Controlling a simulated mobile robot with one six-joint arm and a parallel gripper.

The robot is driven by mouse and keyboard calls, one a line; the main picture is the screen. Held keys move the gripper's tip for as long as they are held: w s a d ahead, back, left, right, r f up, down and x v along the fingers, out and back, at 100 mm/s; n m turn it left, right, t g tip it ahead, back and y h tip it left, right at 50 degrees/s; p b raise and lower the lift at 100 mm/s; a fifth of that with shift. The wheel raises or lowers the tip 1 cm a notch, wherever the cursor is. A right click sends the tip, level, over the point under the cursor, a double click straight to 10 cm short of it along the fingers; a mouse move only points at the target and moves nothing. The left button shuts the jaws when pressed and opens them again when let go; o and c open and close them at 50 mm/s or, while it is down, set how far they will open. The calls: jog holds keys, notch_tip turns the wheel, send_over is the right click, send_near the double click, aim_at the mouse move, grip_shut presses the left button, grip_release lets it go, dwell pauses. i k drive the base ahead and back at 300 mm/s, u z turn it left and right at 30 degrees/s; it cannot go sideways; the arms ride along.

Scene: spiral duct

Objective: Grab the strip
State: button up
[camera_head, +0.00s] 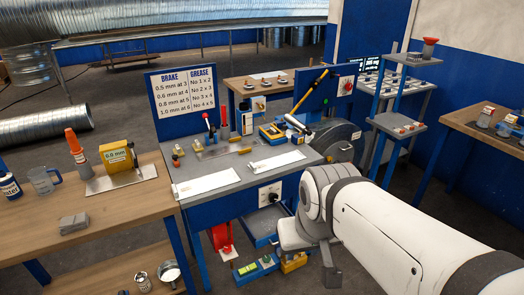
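Two flat pale strips lie on the grey top of the blue workbench (240,178). One strip (207,183) is at the front left and the other strip (277,162) is to its right. A duller flat metal piece (222,151) lies behind them. I cannot tell which of these the task means. My white arm comes in from the lower right. Its grey end, with my gripper (312,252), hangs low in front of the bench's right side, apart from the strips in the picture. Its fingers are not clear, and I see nothing held.
A sign board (187,101) reading BRAKE and GREASE stands at the bench's back left. A yellow 0.5 mm block (117,157) stands on a metal plate on the left wooden table (110,205). Blue shelves (397,125) stand right.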

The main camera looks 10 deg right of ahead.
aim_at(281, 159)
jog(key=u, duration=0.05)
jog(key=i, duration=1.65)
jog(key=z, duration=0.05)
